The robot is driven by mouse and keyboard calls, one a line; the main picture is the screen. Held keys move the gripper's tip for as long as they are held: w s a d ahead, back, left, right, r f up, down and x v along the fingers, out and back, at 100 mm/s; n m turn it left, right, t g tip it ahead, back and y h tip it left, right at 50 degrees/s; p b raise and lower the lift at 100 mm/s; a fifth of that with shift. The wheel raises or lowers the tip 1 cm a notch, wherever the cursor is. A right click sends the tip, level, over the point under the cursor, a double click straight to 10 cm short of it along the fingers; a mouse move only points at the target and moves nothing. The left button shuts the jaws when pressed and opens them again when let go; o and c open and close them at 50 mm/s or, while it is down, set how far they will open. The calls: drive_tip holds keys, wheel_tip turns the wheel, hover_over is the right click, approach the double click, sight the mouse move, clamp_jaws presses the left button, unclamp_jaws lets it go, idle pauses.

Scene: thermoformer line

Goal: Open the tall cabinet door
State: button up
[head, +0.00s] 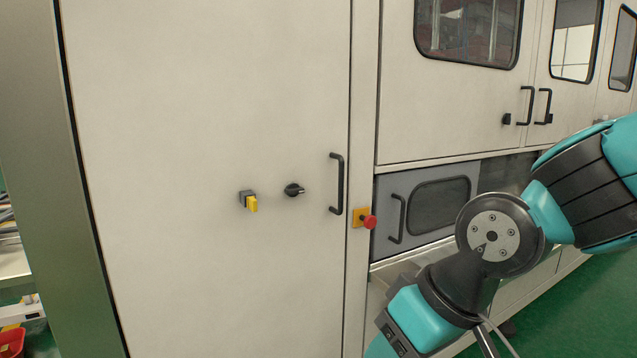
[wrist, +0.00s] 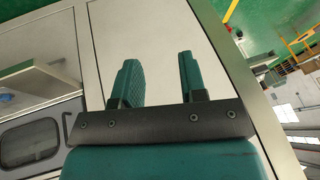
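The tall cabinet door (head: 210,90) is a large pale beige panel filling the left and middle of the head view, and it looks closed. Its black vertical bar handle (head: 337,184) is near the door's right edge. A black rotary knob (head: 293,190) and a yellow switch (head: 249,202) are left of the handle. My gripper (wrist: 158,68) shows in the wrist view with its two teal fingers apart and nothing between them. A pale panel lies behind the fingers; the handle is not visible there. In the head view my gripper is out of frame.
A red button on a yellow plate (head: 366,220) sits just right of the handle. A grey windowed door (head: 430,208) with its own handle is further right, below upper windowed doors (head: 480,110). My arm fills the lower right. Green floor (head: 575,310) shows at right.

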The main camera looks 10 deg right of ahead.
drive_tip(key=w+d+r+m+t+h+p, duration=0.15)
drive_tip(key=w+t, duration=0.25)
drive_tip(key=w, duration=0.4)
drive_tip(key=w+d+m+t+h+p, duration=0.1)
drive_tip(key=w+d+m+t, duration=0.25)
drive_tip(key=w, duration=0.55)
drive_tip(key=n+t+p, duration=0.2)
drive_tip(key=t, duration=0.6)
approach(342, 185)
drive_tip(key=shift+g, duration=0.25)
drive_tip(key=w+p, duration=0.2)
drive_tip(key=w, duration=0.1)
drive_tip(key=w+p, duration=0.6)
drive_tip(key=shift+w+a+r, duration=0.1)
drive_tip(key=shift+a+r, duration=0.1)
drive_tip(key=shift+a, duration=0.2)
drive_tip(key=shift+w+a+f, duration=0.15)
drive_tip(key=shift+w, duration=0.55)
drive_tip(key=shift+c, duration=0.5)
clamp_jaws()
